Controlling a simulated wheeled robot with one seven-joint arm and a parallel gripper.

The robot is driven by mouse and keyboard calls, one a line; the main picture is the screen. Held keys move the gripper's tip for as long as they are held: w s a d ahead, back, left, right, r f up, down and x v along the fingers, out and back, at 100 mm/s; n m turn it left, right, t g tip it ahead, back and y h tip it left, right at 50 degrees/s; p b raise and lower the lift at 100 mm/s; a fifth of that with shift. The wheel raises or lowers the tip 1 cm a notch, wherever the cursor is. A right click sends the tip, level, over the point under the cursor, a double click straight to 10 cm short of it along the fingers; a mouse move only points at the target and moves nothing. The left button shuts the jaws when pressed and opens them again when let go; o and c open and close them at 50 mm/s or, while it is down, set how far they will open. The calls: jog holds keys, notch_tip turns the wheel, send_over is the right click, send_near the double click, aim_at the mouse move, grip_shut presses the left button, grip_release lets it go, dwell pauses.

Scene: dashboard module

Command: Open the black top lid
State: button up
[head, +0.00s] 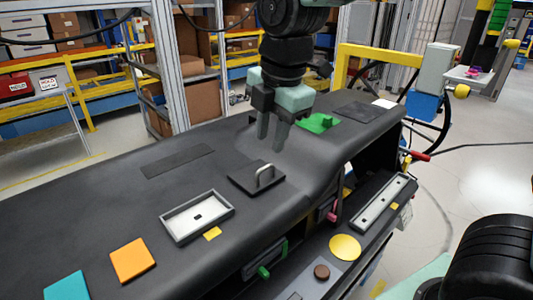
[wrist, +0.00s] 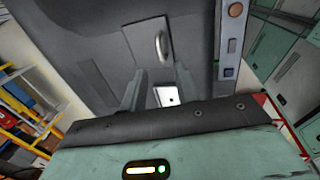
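The black top lid (head: 246,180) lies flat on the dark dashboard, with a grey arched handle (head: 265,175) standing on it. In the wrist view the lid (wrist: 143,45) is at the top middle, and its handle (wrist: 161,45) shows upright. My gripper (head: 272,144) hangs above the dashboard, a little behind and above the handle in the head view. Its two fingers point down and are apart, with nothing held. In the wrist view the fingertips (wrist: 159,82) show apart below the handle in the picture.
A white tray (head: 166,224) is left of the lid, with orange (head: 132,260) and teal (head: 66,287) squares beyond. A green part (head: 318,122) is behind my gripper. The dashboard's front drops to a lower shelf with a yellow disc (head: 345,247). Space above the lid is clear.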

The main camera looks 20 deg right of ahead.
aim_at(265, 167)
jog(key=f, duration=0.4)
jog(key=w+f, duration=0.1)
jog(key=f, duration=0.1)
jog(key=shift+a+f+p, duration=0.2)
jog(key=shift+p, duration=0.2)
grip_shut()
